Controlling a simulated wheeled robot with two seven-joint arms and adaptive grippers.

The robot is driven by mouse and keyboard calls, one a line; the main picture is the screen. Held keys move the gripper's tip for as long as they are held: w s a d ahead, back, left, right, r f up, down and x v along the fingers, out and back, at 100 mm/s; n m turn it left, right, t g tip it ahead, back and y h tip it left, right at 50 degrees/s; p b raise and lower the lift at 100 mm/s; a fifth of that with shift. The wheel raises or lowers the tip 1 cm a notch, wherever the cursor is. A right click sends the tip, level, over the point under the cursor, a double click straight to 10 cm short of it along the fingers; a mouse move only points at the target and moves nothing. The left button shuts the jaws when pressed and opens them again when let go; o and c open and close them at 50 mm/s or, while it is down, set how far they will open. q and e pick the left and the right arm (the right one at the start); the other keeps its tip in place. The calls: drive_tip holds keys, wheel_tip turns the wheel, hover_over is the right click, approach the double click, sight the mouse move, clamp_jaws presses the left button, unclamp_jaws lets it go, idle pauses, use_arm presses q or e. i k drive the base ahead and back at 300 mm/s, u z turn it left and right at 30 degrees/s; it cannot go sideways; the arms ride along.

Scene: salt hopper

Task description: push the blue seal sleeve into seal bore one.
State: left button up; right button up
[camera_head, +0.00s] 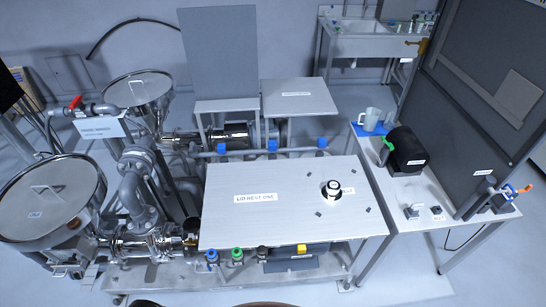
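A small blue ring-shaped part (212,255) sits at the front edge of the lower bench, left of a green one (237,254) and a dark one (262,253). It may be the blue seal sleeve; it is too small to be sure. Seal bore one cannot be made out for certain. A dark round opening with a brassy rim (190,234) shows at the end of the front steel pump housing (150,243), left of the steel plate. Neither of my grippers is in view.
Two lidded hoppers (50,197) (139,89) stand left. A side table (440,215) at right holds a black cylinder (405,150) and a jug (371,118). Floor is clear at front right.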

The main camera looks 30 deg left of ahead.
sight(213, 256)
drive_tip(key=u, duration=1.6)
